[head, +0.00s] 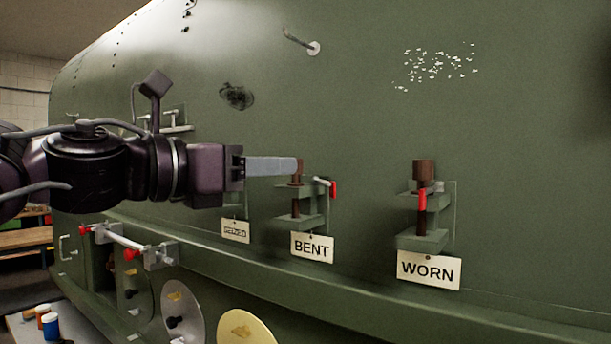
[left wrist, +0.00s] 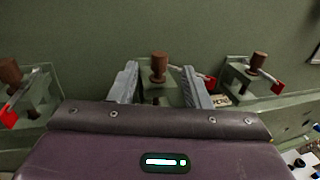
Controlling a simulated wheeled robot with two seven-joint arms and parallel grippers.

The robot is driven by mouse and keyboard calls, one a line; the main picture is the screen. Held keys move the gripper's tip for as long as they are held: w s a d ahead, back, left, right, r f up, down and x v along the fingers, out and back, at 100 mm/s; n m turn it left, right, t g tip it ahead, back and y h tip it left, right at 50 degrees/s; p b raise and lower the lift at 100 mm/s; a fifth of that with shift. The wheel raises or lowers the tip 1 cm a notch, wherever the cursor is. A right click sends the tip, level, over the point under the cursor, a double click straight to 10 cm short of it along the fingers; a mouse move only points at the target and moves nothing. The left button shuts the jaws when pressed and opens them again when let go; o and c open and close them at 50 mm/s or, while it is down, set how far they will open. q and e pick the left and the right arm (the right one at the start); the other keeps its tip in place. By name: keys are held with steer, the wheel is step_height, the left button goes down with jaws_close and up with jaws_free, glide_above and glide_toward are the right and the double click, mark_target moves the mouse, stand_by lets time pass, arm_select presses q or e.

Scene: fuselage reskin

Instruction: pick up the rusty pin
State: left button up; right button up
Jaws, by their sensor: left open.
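Three brackets on the green fuselage carry brown, rusty-looking pins. The pin over the "BENT" tag (head: 312,248) stands upright in its bracket, its shaft (head: 295,208) showing between the plates. My left gripper (head: 294,165) reaches in from the left with its fingers at this pin's head. In the left wrist view the fingers are open, with a pin head (left wrist: 159,64) between them, apart from both. The pin over the "WORN" tag (head: 428,270) is a thick brown cylinder (head: 423,174) to the right. A third tag (head: 235,231) is too small to read; its bracket is mostly hidden behind my gripper.
Red-tipped handles sit beside the brackets, one at the worn pin (head: 422,201). The wrist view shows neighbouring pins on the left (left wrist: 10,71) and right (left wrist: 258,60). A ledge runs below the tags. A red-ended bar (head: 125,240) and small jars (head: 50,325) are lower left.

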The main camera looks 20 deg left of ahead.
mark_target(299, 166)
arm_select(q)
steer(key=p+x, duration=0.3)
steer(key=x, duration=0.3)
steer(key=shift+p, duration=0.3)
steer(key=shift+a, duration=0.1)
steer(key=shift+s+a, duration=0.1)
steer(key=shift+s, duration=0.05)
steer(key=c, duration=0.9)
jaws_close()
arm_select(e)
steer(key=r, duration=0.1)
steer(key=s+r, duration=0.1)
steer(key=r, duration=0.1)
steer(key=shift+s+a+r, duration=0.35)
steer(key=shift+a, duration=0.05)
steer(key=shift+a, duration=0.15)
